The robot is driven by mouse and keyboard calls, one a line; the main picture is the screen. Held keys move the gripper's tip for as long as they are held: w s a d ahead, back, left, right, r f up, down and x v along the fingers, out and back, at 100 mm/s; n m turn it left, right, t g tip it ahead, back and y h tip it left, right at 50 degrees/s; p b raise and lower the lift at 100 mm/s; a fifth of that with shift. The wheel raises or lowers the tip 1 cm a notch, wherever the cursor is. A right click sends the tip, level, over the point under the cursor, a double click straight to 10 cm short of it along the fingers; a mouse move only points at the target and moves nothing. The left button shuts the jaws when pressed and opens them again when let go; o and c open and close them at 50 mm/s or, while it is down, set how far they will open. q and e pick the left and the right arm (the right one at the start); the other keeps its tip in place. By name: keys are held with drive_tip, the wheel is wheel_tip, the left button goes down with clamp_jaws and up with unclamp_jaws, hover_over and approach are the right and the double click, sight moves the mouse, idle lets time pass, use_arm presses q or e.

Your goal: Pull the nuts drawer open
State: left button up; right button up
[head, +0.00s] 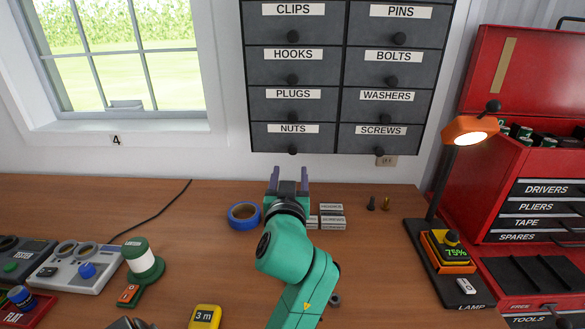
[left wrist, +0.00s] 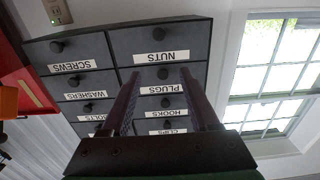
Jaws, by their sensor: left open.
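The nuts drawer (head: 292,135) is the bottom left drawer of the dark grey wall cabinet, with a white NUTS label and a small round black knob (head: 293,150) at its lower edge. It looks shut, flush with its neighbours. My left gripper (head: 288,174) is open and empty, its fingers pointing up just below this drawer in the head view. In the left wrist view the picture is upside down; the nuts drawer (left wrist: 160,43) shows beyond the two fingers (left wrist: 160,88), which are apart and not touching the knob (left wrist: 162,31). My right gripper is not in view.
The screws drawer (head: 380,136) is beside it and the plugs drawer (head: 293,102) above. A red tool chest (head: 540,170) stands at right.

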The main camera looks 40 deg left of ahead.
use_arm(q)
wheel_tip(320, 180, down, 3)
approach(293, 150)
drive_tip(key=x, duration=0.8)
drive_tip(key=shift+w+a+f+p, duration=0.1)
drive_tip(key=shift+p, duration=0.25)
clamp_jaws()
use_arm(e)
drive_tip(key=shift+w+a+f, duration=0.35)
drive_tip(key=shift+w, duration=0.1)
